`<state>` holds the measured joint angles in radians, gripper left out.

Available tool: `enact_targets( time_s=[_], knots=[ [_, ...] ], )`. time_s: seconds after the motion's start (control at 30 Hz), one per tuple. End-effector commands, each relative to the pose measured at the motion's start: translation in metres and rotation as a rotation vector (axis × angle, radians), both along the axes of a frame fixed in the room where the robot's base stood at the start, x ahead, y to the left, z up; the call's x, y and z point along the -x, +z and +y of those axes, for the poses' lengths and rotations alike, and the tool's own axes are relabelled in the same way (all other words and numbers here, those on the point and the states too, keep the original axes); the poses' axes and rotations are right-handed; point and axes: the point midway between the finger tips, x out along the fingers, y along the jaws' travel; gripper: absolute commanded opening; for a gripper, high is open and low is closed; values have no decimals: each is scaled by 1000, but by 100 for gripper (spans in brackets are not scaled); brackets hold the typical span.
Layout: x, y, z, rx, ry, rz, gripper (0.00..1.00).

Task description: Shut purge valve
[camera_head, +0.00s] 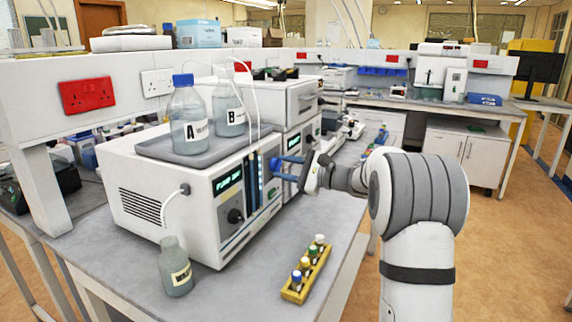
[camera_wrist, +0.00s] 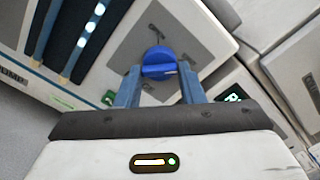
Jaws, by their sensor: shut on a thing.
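The purge valve is a round blue knob (camera_wrist: 160,63) on a grey plate on the front of the white pump unit (camera_head: 240,205). My gripper (camera_wrist: 160,84) is at the knob, with its two blue fingers on either side of it, shut on it. In the head view my gripper (camera_head: 283,168) reaches the pump's front from the right, and the knob is hidden behind the fingers. The knob's grip bar lies roughly level in the wrist view, with a small light mark at its right end.
Bottles A (camera_head: 189,118) and B (camera_head: 228,108) stand in a grey tray (camera_head: 160,149) on the pump. A waste bottle (camera_head: 175,268) and a yellow vial rack (camera_head: 293,289) stand on the bench in front. A black knob (camera_head: 235,216) is on the pump's front. The bench between is clear.

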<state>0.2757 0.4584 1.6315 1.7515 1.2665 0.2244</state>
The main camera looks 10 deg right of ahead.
Motion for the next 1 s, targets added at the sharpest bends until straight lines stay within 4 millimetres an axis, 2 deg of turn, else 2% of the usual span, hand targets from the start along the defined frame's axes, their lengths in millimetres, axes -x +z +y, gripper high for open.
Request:
enact_targets(
  time_s=[0.57, 0.6, 0.83, 1.0],
  knots=[
    [0, -1, 0, -18, 0, 27, 12],
    [0, -1, 0, -18, 0, 27, 37],
    [0, -1, 0, -17, 1, 25, 56],
    [0, 0, 0, -18, 0, 24, 57]
  ],
)
